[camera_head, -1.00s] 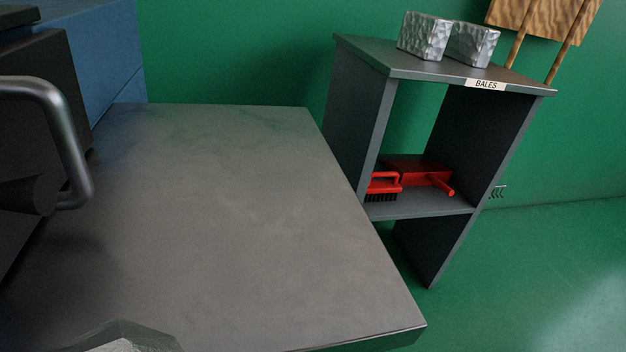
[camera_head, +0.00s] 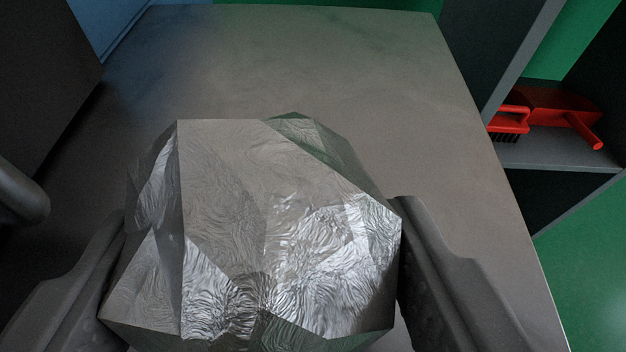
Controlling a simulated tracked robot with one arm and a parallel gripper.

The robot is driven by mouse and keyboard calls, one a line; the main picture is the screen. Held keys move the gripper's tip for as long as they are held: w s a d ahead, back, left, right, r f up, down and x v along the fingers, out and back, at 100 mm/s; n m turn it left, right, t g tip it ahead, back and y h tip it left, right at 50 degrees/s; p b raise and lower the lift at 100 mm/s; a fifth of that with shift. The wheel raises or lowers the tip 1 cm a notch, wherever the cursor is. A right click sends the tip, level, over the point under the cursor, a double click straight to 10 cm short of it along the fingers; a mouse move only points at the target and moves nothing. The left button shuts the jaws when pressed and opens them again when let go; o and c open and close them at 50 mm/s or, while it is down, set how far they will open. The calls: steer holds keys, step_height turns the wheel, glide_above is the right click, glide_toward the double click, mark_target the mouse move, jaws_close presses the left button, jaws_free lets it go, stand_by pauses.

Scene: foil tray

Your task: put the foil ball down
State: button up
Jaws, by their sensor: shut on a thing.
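The foil ball (camera_head: 270,230) is a large, faceted, crinkled silver lump filling the lower middle of the view. My gripper (camera_head: 255,265) is shut on it, with one dark finger against its left side and one against its right side. Behind and below the ball is a grey tabletop (camera_head: 350,65). The ball hides the part of the tabletop under it, so I cannot tell whether its underside touches the surface.
A dark block with a rounded handle (camera_head: 22,195) stands at the left edge. At the right, beyond the table edge, a dark shelf unit (camera_head: 550,155) holds a red brush (camera_head: 510,120) and a red dustpan (camera_head: 565,108). The far tabletop is clear.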

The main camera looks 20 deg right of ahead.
mark_target(292, 284)
steer(key=shift+w+d+f, duration=0.1)
steer(key=shift+w+d, duration=0.3)
steer(key=shift+w, duration=0.25)
steer(key=shift+f+b, duration=0.7)
steer(key=shift+f, duration=1)
steer(key=shift+f, duration=0.15)
steer(key=o, duration=1)
steer(key=p+v, duration=0.2)
steer(key=v, duration=1)
